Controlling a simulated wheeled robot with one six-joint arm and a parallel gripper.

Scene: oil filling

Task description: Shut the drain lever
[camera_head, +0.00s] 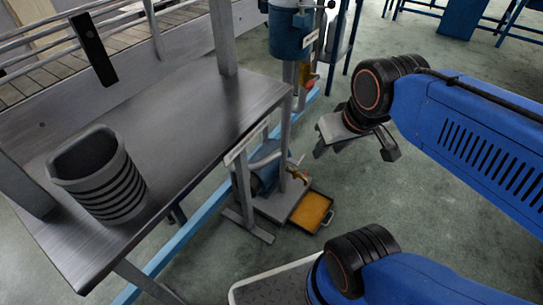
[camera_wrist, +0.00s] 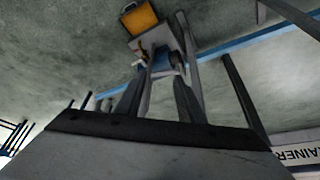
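My gripper (camera_head: 355,148) hangs at the end of the blue arm on the right of the head view. Its two fingers are spread apart with nothing between them; they also show in the wrist view (camera_wrist: 162,88). A brass tap with a lever (camera_head: 298,174) sits low on a blue vessel (camera_head: 266,166) under the stand, left of and below my gripper, well apart from it. An orange-yellow tray (camera_head: 312,211) lies by the tap; it also shows in the wrist view (camera_wrist: 140,18). The lever's exact angle is too small to tell.
A steel table (camera_head: 165,110) with a grey ribbed container (camera_head: 100,175) fills the left. A blue tank (camera_head: 290,35) with a small red-orange part (camera_head: 308,78) below stands at the top. A blue floor rail (camera_head: 185,230) runs beside the stand.

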